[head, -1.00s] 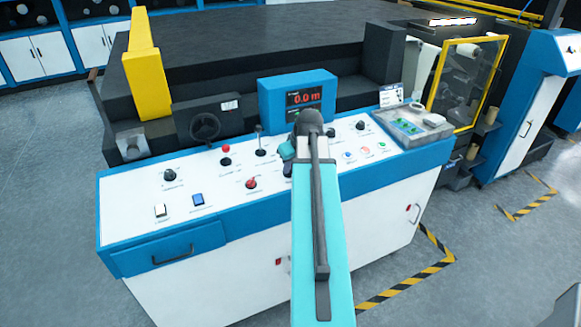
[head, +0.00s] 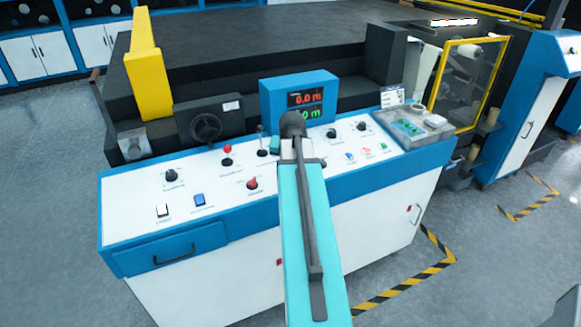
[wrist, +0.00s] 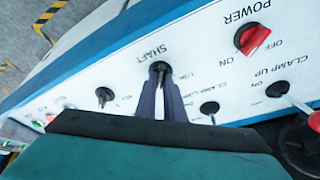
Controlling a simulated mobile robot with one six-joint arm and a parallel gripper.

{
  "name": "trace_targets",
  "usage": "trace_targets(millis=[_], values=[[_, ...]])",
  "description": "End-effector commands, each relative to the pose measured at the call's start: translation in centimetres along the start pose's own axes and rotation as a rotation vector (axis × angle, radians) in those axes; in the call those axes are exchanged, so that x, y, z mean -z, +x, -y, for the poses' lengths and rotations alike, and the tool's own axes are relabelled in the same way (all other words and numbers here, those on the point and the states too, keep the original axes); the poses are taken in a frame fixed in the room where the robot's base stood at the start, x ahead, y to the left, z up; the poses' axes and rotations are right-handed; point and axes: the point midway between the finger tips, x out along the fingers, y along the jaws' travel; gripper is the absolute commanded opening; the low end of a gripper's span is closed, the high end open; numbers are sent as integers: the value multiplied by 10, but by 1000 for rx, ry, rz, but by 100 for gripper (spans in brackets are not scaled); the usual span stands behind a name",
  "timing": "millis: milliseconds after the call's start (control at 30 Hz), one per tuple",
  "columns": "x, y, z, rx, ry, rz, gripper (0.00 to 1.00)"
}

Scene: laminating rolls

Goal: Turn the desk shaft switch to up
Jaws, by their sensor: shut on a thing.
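The desk shaft switch (wrist: 160,68) is a black knob beside the SHAFT label in the wrist view, where the lettering is upside down. My gripper (wrist: 162,85) is shut on it, with its two dark fingers on either side of the knob. The fingers hide part of the knob, so I cannot tell which way it points. In the head view my arm reaches over the white panel (head: 135,205) and hides the fingertips.
The red POWER knob (wrist: 252,37) and the CLAMP UP switch (wrist: 278,89) are to one side. Black knobs (wrist: 209,108) (wrist: 105,96) are close by. In the head view, a blue display (head: 270,100) stands behind my arm and a lever (head: 262,140) rises to its left.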

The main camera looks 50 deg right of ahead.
Motion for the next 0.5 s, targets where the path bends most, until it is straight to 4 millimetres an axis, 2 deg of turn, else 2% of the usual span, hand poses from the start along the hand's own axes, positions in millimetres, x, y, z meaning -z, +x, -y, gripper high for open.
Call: trace_targets(millis=[233, 500], values=[[-1, 1, 2, -32, 121, 5, 0], [-1, 1, 2, -48, 177, 4, 0]])
